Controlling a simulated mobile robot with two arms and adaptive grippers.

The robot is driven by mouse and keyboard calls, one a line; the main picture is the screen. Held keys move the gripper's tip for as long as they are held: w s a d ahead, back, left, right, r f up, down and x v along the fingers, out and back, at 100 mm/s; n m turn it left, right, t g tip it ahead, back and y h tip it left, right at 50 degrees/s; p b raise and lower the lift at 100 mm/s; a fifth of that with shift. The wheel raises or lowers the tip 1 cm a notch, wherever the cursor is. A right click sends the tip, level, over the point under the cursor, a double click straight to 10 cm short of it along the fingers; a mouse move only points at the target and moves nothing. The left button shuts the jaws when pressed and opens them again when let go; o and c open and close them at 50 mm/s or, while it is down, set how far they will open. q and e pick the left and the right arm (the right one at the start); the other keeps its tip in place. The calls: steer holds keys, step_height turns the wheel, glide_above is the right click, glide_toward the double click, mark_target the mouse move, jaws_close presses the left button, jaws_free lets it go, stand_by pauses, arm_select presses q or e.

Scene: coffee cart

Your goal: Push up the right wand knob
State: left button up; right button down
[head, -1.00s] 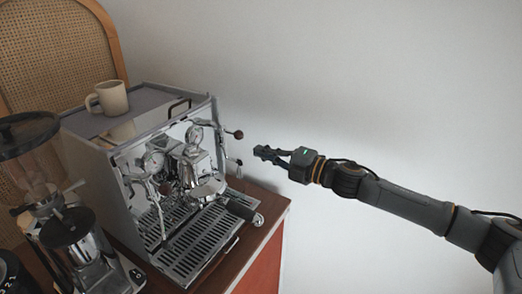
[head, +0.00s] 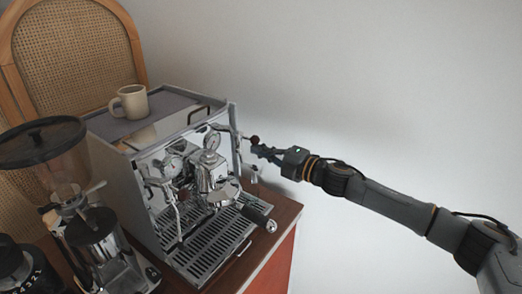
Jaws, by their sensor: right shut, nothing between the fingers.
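The espresso machine (head: 190,150) stands on the cart with its chrome front facing right and toward me. The right wand knob (head: 255,140) is a small dark red-brown ball on a lever at the machine's right side. My right gripper (head: 262,152) is shut and empty, with its fingertips at the knob, just below it. I cannot tell whether they touch. A steam wand tip (head: 253,177) hangs below the gripper. My left gripper is not in view.
A beige mug (head: 131,102) stands on top of the machine. A portafilter handle (head: 258,218) sticks out at the front. A grinder (head: 70,190) stands at the left. The wooden counter (head: 285,212) ends at the right. Open space lies beyond it before the wall.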

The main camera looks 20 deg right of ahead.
steer(key=r+b+v, duration=0.1)
steer(key=b+v, duration=0.1)
steer(key=v, duration=0.6)
steer(key=shift+s+d, duration=0.15)
steer(key=shift+s, duration=0.1)
stand_by(0.8)
stand_by(0.3)
